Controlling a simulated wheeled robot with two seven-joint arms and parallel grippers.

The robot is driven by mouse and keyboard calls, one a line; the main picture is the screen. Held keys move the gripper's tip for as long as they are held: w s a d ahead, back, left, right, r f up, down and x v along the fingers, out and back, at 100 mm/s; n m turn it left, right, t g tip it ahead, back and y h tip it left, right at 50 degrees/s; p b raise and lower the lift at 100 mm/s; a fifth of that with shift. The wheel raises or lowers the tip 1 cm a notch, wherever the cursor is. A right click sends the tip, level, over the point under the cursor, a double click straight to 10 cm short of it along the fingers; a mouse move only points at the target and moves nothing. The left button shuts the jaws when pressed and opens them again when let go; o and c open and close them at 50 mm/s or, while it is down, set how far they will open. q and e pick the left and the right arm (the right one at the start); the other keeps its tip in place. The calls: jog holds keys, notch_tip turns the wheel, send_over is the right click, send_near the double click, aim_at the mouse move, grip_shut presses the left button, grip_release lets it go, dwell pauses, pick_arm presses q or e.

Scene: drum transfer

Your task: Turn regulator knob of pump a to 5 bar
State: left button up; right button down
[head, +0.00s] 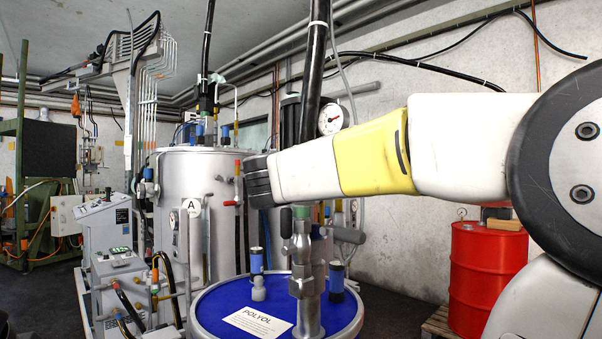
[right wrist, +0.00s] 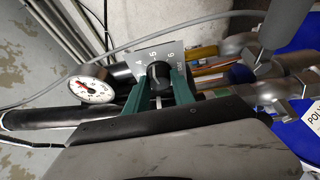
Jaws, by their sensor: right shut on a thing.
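The black regulator knob (right wrist: 159,72) sits in front of a grey scale plate (right wrist: 150,55) marked 4, 5 and 6 in the right wrist view. My right gripper (right wrist: 160,84) has its two green fingers on either side of the knob and is shut on it. The knob's pointer setting is too small to read surely. A round white pressure gauge (right wrist: 92,90) with a red and dark face is left of the knob. In the head view my right arm reaches in from the right, and its fingers and the knob are hidden. My left gripper is not in view.
A blue-topped drum (head: 210,305) labelled POLYOL stands in front, with a metal pump tube rising from it. Silver tanks (head: 180,170) stand behind it, one marked A. A control cabinet (head: 110,235) is at left, and a red drum (head: 480,270) on a pallet at right.

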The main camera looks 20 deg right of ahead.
jog(key=shift+m+h, duration=0.4)
jog(key=shift+m, duration=0.7)
jog(key=shift+f, duration=0.1)
jog(key=c, duration=1.1)
grip_release()
jog(key=v, duration=0.7)
jog(key=shift+s+a, duration=0.25)
jog(key=shift+s, duration=0.1)
jog(key=shift+f, duration=0.1)
